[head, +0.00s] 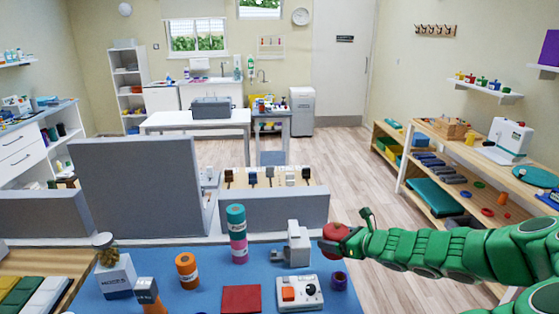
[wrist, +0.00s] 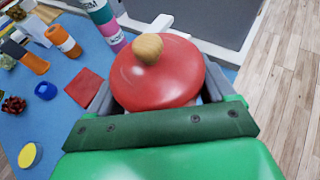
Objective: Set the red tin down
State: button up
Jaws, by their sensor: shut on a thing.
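The red tin (head: 334,232) has a round red lid with a wooden knob. In the wrist view the red tin (wrist: 155,80) fills the space between the fingers, and its lower body is mostly hidden. My gripper (head: 343,240) is shut on it at the right edge of the blue table top (head: 205,296). I cannot tell the height of the tin above the table. In the wrist view my gripper (wrist: 158,100) has a grey finger on each side of the tin.
Grey panels (head: 140,187) stand behind. Wooden floor (head: 340,180) lies to the right.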

jog(key=shift+m+t+h, duration=0.3)
jog(key=shift+m, duration=0.1)
jog(key=w+a+r, duration=0.2)
jog(key=r, duration=0.1)
jog(key=shift+w+a, duration=0.35)
jog(key=w+a+r+m+t+h, duration=0.1)
jog(key=w+a+r+m+h, duration=0.2)
jog(key=w+r, duration=0.4)
jog(key=shift+w+a+r+t+h, duration=0.3)
jog(key=shift+a+r, duration=0.6)
jog(key=shift+r, duration=0.75)
jog(key=shift+s, duration=0.15)
